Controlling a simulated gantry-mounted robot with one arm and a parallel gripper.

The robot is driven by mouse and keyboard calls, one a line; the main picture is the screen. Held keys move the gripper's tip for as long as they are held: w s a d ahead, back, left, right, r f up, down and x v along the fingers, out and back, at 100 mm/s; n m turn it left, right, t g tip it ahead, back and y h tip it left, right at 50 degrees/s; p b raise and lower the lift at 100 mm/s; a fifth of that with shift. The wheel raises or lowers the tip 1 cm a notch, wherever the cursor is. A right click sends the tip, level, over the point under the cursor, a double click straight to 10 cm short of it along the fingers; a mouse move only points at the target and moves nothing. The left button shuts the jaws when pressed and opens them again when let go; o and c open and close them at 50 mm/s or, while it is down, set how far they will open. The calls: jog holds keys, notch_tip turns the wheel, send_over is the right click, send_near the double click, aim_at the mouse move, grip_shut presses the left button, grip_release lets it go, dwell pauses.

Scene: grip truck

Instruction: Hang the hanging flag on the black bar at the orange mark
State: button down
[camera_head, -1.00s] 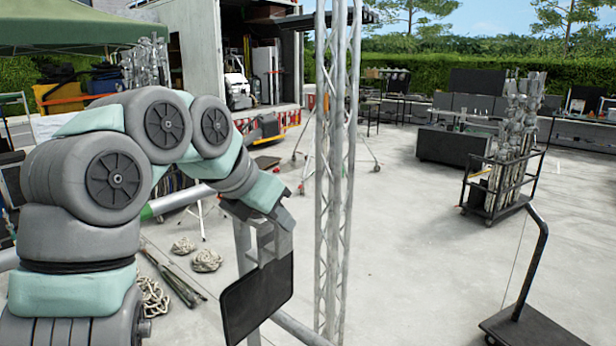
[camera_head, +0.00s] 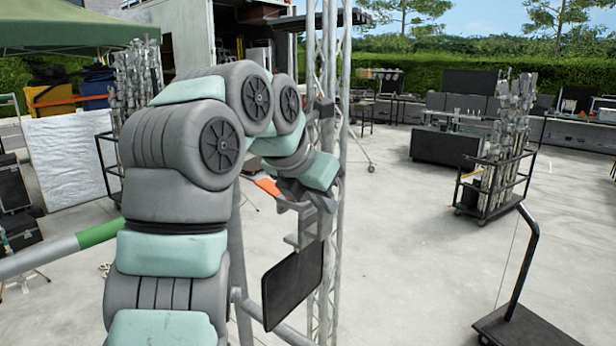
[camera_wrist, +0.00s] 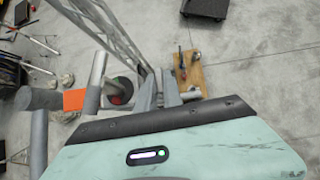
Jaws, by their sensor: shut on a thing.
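The hanging flag (camera_head: 293,287) is a black rectangular panel below a grey metal bracket. My gripper (camera_head: 308,212) is shut on its bracket, and the panel hangs below, in front of the lattice truss. The orange mark (camera_head: 268,187) shows just left of my gripper, partly hidden by my arm. In the wrist view the orange mark (camera_wrist: 74,100) is a band on a bar (camera_wrist: 40,99) that looks grey there, left of my gripper (camera_wrist: 160,88). The flag is apart from the mark in the head view. The flag's panel is not clear in the wrist view.
A lattice truss (camera_head: 326,80) stands close behind my gripper. A grey pipe with a green band (camera_head: 100,232) is at left. A flat trolley (camera_head: 525,330) and a loaded stand cart (camera_head: 492,190) are at right. Open concrete lies between.

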jog(key=d, duration=0.1)
jog(key=d+r, duration=0.1)
jog(key=shift+w+d, duration=0.2)
jog(key=shift+d, duration=0.1)
jog(key=shift+s, duration=0.1)
dwell(1.2)
